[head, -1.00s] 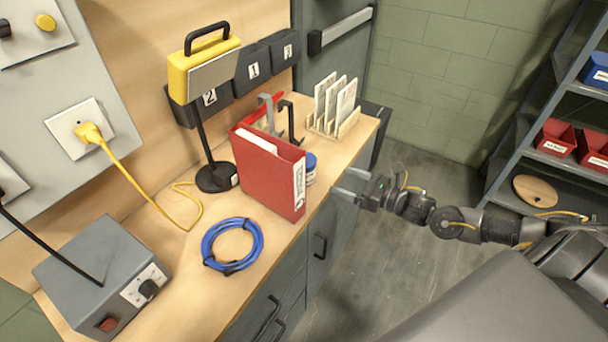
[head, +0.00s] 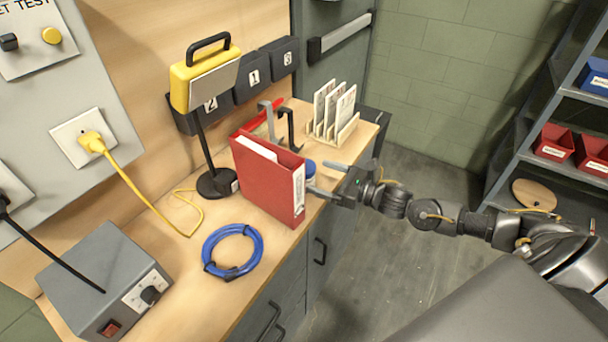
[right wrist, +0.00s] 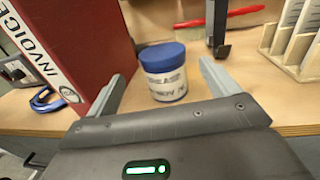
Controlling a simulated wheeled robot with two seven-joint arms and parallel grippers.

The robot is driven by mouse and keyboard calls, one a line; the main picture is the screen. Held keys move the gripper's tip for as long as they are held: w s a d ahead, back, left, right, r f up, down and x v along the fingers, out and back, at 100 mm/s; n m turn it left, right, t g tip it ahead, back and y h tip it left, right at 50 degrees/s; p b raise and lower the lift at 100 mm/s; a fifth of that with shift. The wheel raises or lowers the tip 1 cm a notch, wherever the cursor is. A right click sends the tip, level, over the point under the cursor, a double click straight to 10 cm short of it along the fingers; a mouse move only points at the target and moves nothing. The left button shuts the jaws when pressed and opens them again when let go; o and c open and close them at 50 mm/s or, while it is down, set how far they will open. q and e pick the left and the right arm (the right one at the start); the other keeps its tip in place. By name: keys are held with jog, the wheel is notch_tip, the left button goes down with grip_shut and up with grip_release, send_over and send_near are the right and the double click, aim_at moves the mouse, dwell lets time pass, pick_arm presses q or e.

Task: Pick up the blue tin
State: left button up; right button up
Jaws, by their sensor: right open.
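The blue tin (right wrist: 165,72) has a blue lid and a pale body with dark lettering. It stands upright on the bench in the right wrist view, centred between the fingers and a little beyond their tips. In the head view the tin (head: 309,169) is mostly hidden behind the red binder. My right gripper (head: 325,177) is open and empty at the bench's front edge; its two fingers also show in the right wrist view (right wrist: 163,80), on either side of the tin. My left gripper is not in view.
The red binder (head: 265,185) stands close left of the tin. Grey and black hooks (head: 287,125) and a card rack (head: 333,115) stand behind. A blue cable coil (head: 232,250), a lamp stand (head: 216,182) and a grey box (head: 105,283) occupy the bench (head: 190,265).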

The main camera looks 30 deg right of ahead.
aim_at(315, 170)
jog(key=p+x, duration=0.2)
jog(key=x, duration=0.2)
jog(key=shift+w+d+r, duration=0.1)
jog(key=shift+d+r, duration=0.05)
jog(key=shift+w+a, duration=0.3)
jog(key=shift+w, duration=0.15)
jog(key=c, duration=1.2)
jog(key=shift+r+b, duration=0.45)
jog(key=shift+r, duration=0.05)
jog(key=s+d+r+b, duration=0.4)
jog(key=s+d+r, duration=0.2)
jog(key=s+r, duration=0.5)
jog(key=shift+s+r, duration=0.35)
jog(key=shift+s, duration=0.55)
